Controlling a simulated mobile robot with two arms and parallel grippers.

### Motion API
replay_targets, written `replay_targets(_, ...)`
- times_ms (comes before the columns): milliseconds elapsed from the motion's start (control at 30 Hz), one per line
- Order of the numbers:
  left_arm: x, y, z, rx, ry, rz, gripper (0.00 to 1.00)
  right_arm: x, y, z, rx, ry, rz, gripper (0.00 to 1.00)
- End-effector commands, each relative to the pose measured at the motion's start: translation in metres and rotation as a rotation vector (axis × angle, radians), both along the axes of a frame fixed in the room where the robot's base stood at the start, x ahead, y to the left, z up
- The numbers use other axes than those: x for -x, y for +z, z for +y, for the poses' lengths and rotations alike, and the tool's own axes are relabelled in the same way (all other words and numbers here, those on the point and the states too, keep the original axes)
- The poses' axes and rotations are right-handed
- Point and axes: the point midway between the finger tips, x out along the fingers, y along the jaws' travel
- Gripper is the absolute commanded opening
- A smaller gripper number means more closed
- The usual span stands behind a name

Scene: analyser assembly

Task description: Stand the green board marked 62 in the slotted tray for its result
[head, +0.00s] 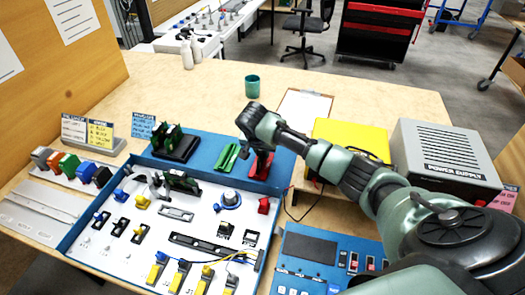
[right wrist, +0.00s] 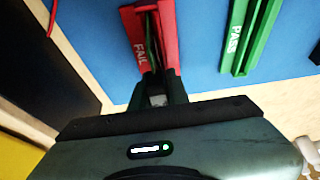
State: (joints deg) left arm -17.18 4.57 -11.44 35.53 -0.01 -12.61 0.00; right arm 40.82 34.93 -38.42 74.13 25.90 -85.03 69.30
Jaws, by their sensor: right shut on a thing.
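The red slotted tray marked FAIL (right wrist: 135,35) lies on a blue surface in the right wrist view. In the head view it shows as a red strip (head: 284,164) partly behind my right gripper. The green slotted tray marked PASS (right wrist: 236,40) lies beside it, also in the head view (head: 226,157). My right gripper (head: 262,168) is shut, right at the red tray. A thin green edge, seemingly the board (right wrist: 153,38), shows along the red tray's slot in line with the fingers. Its number is not readable. My left gripper is not in view.
A black rack with green boards (head: 175,143) stands left of the trays. The blue-edged panel (head: 110,205) in front carries switches, plugs and cables. A yellow box (head: 352,138) and the power supply (head: 445,155) stand right. A green cup (head: 252,86) and clipboard (head: 305,103) are behind.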

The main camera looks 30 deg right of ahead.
Motion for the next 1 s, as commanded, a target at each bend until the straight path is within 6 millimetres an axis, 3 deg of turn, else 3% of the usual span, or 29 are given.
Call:
replay_targets(200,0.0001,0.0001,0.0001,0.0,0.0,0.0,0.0,-0.0003,-0.0009,-0.0001,0.0,0.0,-0.001,0.0)
replay_targets(233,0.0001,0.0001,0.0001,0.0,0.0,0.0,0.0,-0.0003,-0.0008,0.0,0.0,0.0,-0.001,0.19)
replay_targets(300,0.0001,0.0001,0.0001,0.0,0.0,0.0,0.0,-0.0003,-0.0008,0.0,0.0,0.0,-0.001,0.38)
replay_targets(333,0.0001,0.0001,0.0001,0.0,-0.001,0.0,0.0,-0.0003,-0.0008,0.0,0.0,0.0,-0.001,0.41)
replay_targets(567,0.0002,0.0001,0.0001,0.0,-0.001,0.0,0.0,-0.0003,-0.0008,0.0,0.0,0.0,-0.001,0.41)
replay_targets(600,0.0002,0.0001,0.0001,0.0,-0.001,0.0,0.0,-0.0002,-0.001,0.0,0.001,0.0,-0.001,0.52)
replay_targets(633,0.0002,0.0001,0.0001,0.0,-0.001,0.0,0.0,-0.0002,-0.001,0.0,0.001,0.0,-0.001,0.56)
replay_targets(1000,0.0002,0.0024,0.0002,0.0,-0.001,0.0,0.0,-0.0002,0.0012,0.0,0.0,0.0,-0.001,0.56)
